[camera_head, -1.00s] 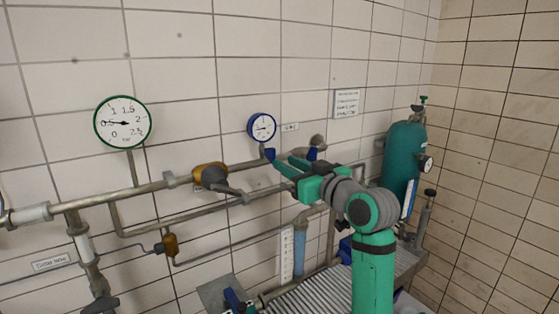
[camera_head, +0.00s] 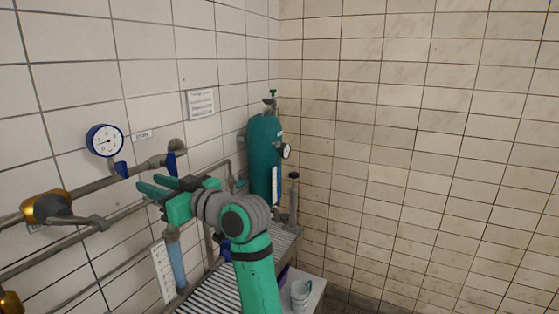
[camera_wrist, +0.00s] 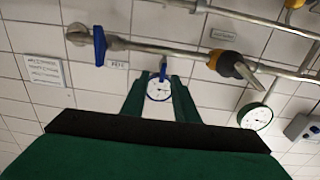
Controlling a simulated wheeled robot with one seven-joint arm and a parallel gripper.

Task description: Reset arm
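My gripper (camera_head: 147,183) is green with a black palm. In the head view it is at the left, in front of the wall pipes, just below two blue valve handles. In the wrist view its two fingers (camera_wrist: 160,100) stand apart with nothing held between them. A blue-rimmed gauge (camera_wrist: 159,87) shows beyond the gap between them. The same gauge (camera_head: 105,141) hangs on the tiled wall up and left of the gripper in the head view. The right blue handle (camera_head: 171,164) is close to the fingers in the picture; I cannot tell the exact gap.
A pipe with a yellow-brown valve (camera_head: 47,207) runs along the left wall. A teal gas cylinder (camera_head: 264,155) stands in the corner. A slatted bench (camera_head: 215,298) lies below my arm, with white cups (camera_head: 300,292) at its right. The right tiled wall (camera_head: 420,150) is bare.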

